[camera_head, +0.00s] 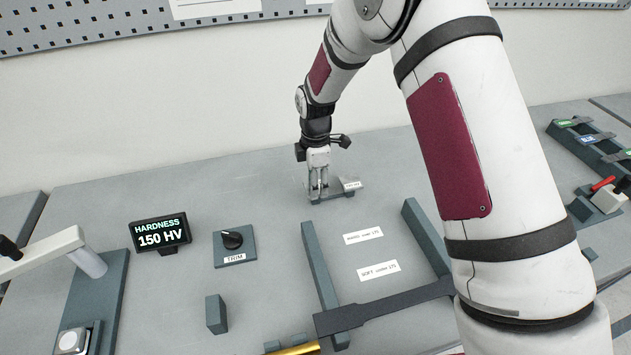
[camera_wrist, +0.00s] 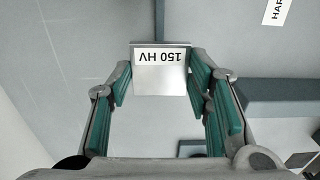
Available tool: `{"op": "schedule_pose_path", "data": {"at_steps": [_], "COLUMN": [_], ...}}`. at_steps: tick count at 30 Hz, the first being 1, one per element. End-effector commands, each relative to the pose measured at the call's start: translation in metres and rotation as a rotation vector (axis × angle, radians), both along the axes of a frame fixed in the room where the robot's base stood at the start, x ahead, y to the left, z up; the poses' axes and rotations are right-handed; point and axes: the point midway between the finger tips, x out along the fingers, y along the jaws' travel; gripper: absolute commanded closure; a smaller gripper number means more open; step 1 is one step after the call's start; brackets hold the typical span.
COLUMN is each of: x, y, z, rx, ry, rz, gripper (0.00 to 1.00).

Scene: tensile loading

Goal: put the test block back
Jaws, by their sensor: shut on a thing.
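The test block (camera_wrist: 160,80) is a small pale metal block with an upside-down "150 HV" label in the wrist view. My gripper (camera_wrist: 160,84) is shut on it, with a green pad on each side. In the head view my gripper (camera_head: 318,189) points down at the back middle of the table, low over a small dark stand (camera_head: 342,195) with a pale label. The fingers hide most of the block there. I cannot tell whether the block touches the stand.
A hardness readout (camera_head: 160,233) shows 150 HV, beside a trim knob (camera_head: 232,240). Dark rails (camera_head: 320,275) frame two labelled areas, hard and soft, in front of my gripper. A small upright dark block (camera_head: 216,314) stands at the front. A tester (camera_head: 95,290) is at left.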

Motion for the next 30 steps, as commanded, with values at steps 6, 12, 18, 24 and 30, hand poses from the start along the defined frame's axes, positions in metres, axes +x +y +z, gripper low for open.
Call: {"op": "schedule_pose_path", "data": {"at_steps": [6, 12, 18, 24, 30], "x": [0.001, 0.001, 0.000, 0.000, 0.002], "y": [0.000, 0.000, 0.000, 0.000, 0.001], "z": [-0.002, -0.006, -0.005, -0.005, 0.011], "rx": [0.000, 0.000, 0.000, 0.000, 0.002], "ry": [-0.001, 0.000, 0.000, 0.000, -0.003], "rz": [0.000, 0.000, -0.001, 0.000, 0.000], "gripper": [0.96, 0.96, 0.34, 0.34, 0.34]}}
